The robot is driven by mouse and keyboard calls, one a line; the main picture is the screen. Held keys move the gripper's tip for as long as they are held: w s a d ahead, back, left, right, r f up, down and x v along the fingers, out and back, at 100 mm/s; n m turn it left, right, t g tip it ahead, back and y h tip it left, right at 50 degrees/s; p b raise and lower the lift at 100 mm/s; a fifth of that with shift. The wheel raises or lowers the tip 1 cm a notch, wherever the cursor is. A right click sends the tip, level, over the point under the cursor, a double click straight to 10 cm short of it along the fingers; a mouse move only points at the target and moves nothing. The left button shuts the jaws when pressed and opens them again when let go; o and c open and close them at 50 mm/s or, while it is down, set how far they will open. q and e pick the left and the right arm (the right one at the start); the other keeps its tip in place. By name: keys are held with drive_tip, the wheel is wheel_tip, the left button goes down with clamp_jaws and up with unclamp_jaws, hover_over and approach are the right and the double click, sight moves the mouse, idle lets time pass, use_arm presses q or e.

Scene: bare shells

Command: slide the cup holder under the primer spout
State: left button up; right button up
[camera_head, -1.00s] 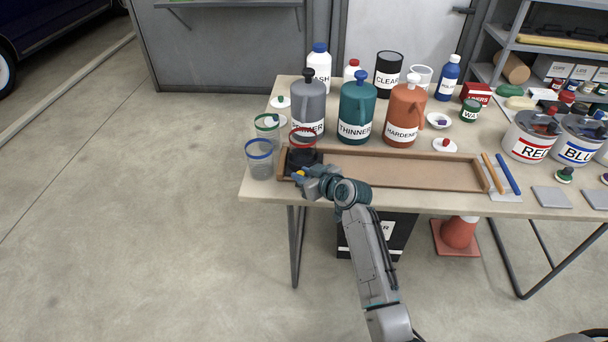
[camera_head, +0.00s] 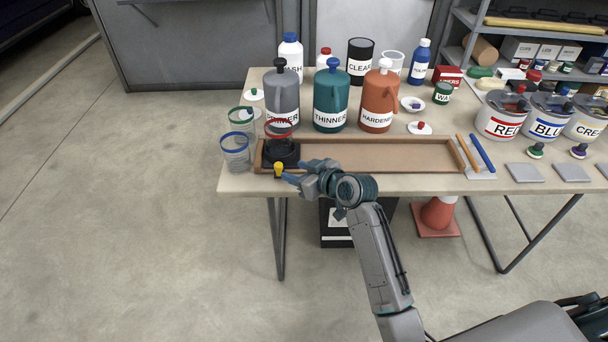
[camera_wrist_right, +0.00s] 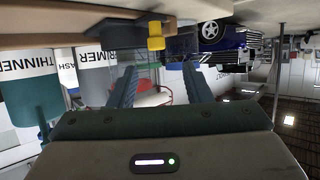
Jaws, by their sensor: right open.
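The black cup holder (camera_head: 281,153) sits at the left end of the wooden tray (camera_head: 385,181), with a red-rimmed clear cup (camera_head: 280,129) in it. Its yellow knob (camera_head: 278,169) is at the front; the knob also shows in the right wrist view (camera_wrist_right: 155,37). The grey primer jug (camera_head: 284,94) stands directly behind the holder; I cannot tell whether its spout is over the cup. My right gripper (camera_head: 291,173) is open and empty just right of the knob, apart from it. In the right wrist view its fingers (camera_wrist_right: 161,87) are spread. My left gripper is not in view.
Two clear cups, blue-rimmed (camera_head: 236,152) and green-rimmed (camera_head: 242,116), stand left of the tray. The thinner jug (camera_head: 331,96) and hardener jug (camera_head: 379,97) stand behind it. The tray right of the holder is empty. Orange and blue sticks (camera_head: 482,153) lie beyond its right end.

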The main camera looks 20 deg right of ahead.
drive_tip(key=shift+v, duration=1.45)
drive_tip(key=s+d+f+m+g+h, duration=0.2)
drive_tip(key=s+d+f+g+h, duration=0.15)
drive_tip(key=s, duration=0.85)
drive_tip(key=s+d+f+m+g+h, duration=0.1)
drive_tip(key=s+d+f+g+h, duration=0.2)
drive_tip(key=s, duration=0.8)
drive_tip(key=s+d+f+m+g+h, duration=0.15)
drive_tip(key=s+d+f, duration=0.3)
drive_tip(key=s, duration=0.75)
wheel_tip(320, 180, down, 25)
drive_tip(key=w+d+g, duration=0.1)
drive_tip(key=w, duration=0.1)
drive_tip(key=s+d+f, duration=0.1)
drive_tip(key=s+f, duration=0.6)
drive_tip(key=f, duration=0.4)
drive_tip(key=s+d+f+g, duration=0.1)
drive_tip(key=s+f, duration=0.7)
drive_tip(key=f, duration=0.3)
drive_tip(key=shift+s+f+m+y, duration=0.2)
drive_tip(key=shift+s+m+y, duration=0.15)
drive_tip(key=shift+m, duration=0.1)
